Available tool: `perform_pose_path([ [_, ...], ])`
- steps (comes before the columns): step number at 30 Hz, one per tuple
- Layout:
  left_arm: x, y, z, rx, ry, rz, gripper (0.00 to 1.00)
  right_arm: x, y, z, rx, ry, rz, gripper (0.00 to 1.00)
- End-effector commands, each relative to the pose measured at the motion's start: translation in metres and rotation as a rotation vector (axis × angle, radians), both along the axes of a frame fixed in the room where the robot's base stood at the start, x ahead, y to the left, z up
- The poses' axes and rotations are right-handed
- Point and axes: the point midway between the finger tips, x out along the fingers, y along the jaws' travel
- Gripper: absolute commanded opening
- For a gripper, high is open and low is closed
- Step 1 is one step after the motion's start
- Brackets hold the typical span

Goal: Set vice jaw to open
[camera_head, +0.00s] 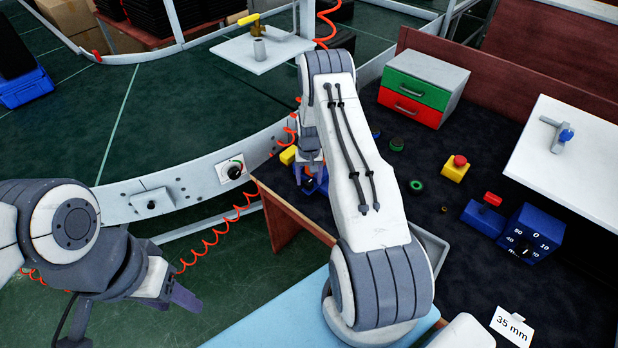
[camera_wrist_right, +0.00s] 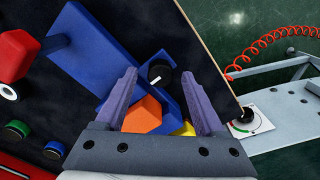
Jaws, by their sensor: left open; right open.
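A blue device, which I take to be the vice (camera_wrist_right: 100,50), lies under my right gripper (camera_wrist_right: 163,76) in the right wrist view. It has a black knob (camera_wrist_right: 160,77) with a white mark, which shows between the two open fingertips. I cannot tell whether the fingers touch the knob. An orange block (camera_wrist_right: 141,114) shows nearer the palm, between the fingers. In the head view my right gripper (camera_head: 309,172) points down over this blue device, which the arm mostly hides; the jaw position is unclear. My left gripper (camera_head: 183,296) is open and empty at lower left, away from the bench.
A blue box with a millimetre dial (camera_head: 531,234) and a red-topped blue block (camera_head: 483,217) stand right on the dark bench. A yellow button box (camera_head: 455,168) and a red-green drawer unit (camera_head: 422,88) stand behind. A dial panel (camera_head: 232,171) is left of the bench edge.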

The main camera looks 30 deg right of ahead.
Motion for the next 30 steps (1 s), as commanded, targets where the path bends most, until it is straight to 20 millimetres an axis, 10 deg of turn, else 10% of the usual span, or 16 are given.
perform_pose_path([
  [12,0.0000,0.0000,0.0026,0.000,0.000,0.000,0.50,-0.0001,0.0002,-0.0106,0.000,0.000,0.000,0.71],
  [18,0.0000,0.0000,0.0026,0.000,0.000,0.000,0.50,-0.0002,0.0002,-0.0104,0.000,0.000,0.000,0.00],
  [30,0.0000,0.0000,0.0027,0.000,0.000,0.000,0.50,-0.0001,0.0002,-0.0100,0.000,0.000,0.000,0.00],
])
